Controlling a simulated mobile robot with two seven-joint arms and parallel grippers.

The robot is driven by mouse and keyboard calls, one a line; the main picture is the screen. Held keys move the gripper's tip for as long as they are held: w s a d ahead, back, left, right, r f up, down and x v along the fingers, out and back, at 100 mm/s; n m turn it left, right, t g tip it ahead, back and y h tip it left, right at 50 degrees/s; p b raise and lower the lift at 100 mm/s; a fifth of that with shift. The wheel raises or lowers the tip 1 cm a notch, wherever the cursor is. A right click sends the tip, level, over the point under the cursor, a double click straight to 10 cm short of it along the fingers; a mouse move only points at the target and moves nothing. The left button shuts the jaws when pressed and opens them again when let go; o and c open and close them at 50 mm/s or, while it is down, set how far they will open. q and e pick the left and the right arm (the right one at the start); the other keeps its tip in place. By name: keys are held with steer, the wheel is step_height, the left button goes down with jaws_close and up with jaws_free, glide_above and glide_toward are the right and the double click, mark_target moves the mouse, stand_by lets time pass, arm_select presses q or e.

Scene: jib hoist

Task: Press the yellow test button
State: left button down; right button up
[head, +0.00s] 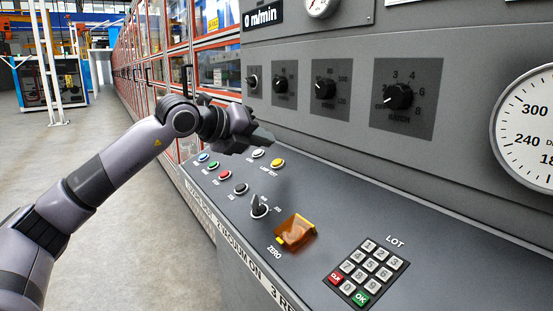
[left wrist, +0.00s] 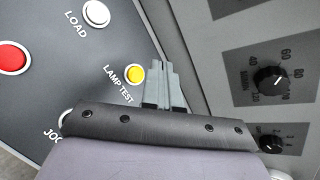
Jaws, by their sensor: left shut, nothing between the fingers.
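The yellow button (head: 278,163) sits in a pale ring on the sloping grey console. It also shows in the left wrist view (left wrist: 134,72), with the label LAMP TEST beside it. My left gripper (head: 264,138) is shut and empty. In the head view its fingertips are above and slightly left of the yellow button. In the left wrist view its closed fingers (left wrist: 158,66) point just to the right of the button, apart from it in the picture. The exact height of the tips over the panel is hard to tell. My right gripper is not in view.
A white button (head: 257,153) is close by. A red button (head: 224,175), a selector knob (head: 259,206), an orange flip cover (head: 296,232) and a keypad (head: 368,271) are on the same console. Rotary knobs (head: 399,96) stick out of the upright panel behind.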

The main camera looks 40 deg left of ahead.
arm_select(q)
steer(key=shift+s+a+r+p, duration=0.1)
steer(key=shift+s+r+p, duration=0.15)
steer(key=shift+r, duration=0.35)
steer(key=shift+s+r+p, duration=0.1)
steer(key=shift+s+r, duration=0.15)
steer(key=shift+r, duration=0.3)
